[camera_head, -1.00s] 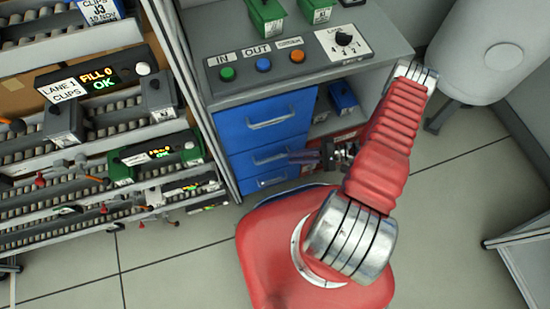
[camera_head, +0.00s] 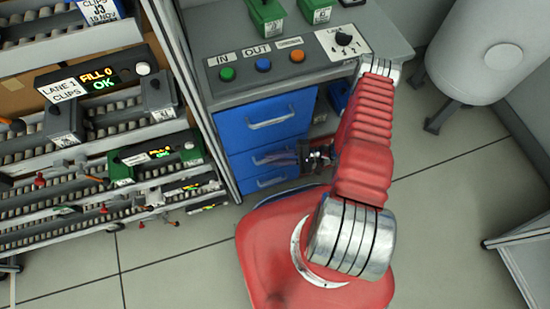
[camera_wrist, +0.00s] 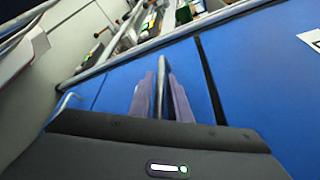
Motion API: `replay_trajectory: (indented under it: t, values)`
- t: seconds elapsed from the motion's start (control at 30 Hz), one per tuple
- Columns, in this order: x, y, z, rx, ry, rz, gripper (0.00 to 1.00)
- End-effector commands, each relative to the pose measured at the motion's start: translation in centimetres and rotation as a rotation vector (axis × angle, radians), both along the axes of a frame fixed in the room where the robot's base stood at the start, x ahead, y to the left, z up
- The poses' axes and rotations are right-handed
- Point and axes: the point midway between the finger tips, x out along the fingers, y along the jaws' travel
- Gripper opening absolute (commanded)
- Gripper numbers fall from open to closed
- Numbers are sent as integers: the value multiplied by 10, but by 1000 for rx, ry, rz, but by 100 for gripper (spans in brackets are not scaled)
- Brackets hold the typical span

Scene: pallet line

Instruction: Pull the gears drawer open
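A stack of blue drawers (camera_head: 240,130) stands under the grey control counter, each with a bar handle. No gears label is readable. In the head view my gripper (camera_head: 290,157) is in front of the middle drawer (camera_head: 240,163), at its handle, partly hidden by my red arm. In the wrist view the two purple fingers (camera_wrist: 160,98) stand on either side of a drawer handle (camera_wrist: 161,72), with gaps visible, so the gripper looks open around it. Another handle (camera_wrist: 68,102) shows at the left. The drawers look shut.
The counter (camera_head: 215,88) with buttons and green boxes is above the drawers. A shelf rack (camera_head: 160,90) stands close at the left. A blue bin (camera_head: 338,95) sits right of the drawers, and a white tank (camera_head: 485,50) stands further right.

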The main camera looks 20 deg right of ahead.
Motion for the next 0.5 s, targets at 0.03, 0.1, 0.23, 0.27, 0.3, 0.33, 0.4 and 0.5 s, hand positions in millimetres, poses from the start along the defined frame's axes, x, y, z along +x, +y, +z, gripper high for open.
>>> replay_trajectory:
  t: [0.03,0.1,0.23,0.27,0.3,0.33,0.4,0.5]
  values:
    - [0,0,0,0,0,0,17]
    - [0,0,0,0,0,0,14]
    - [0,0,0,0,0,0,4]
    - [0,0,0,0,0,0,2]
    - [0,0,0,0,0,0,0]
    - [0,0,0,-1,0,1,0]
    - [0,0,0,0,1,0,0]
    - [0,0,0,0,1,0,0]
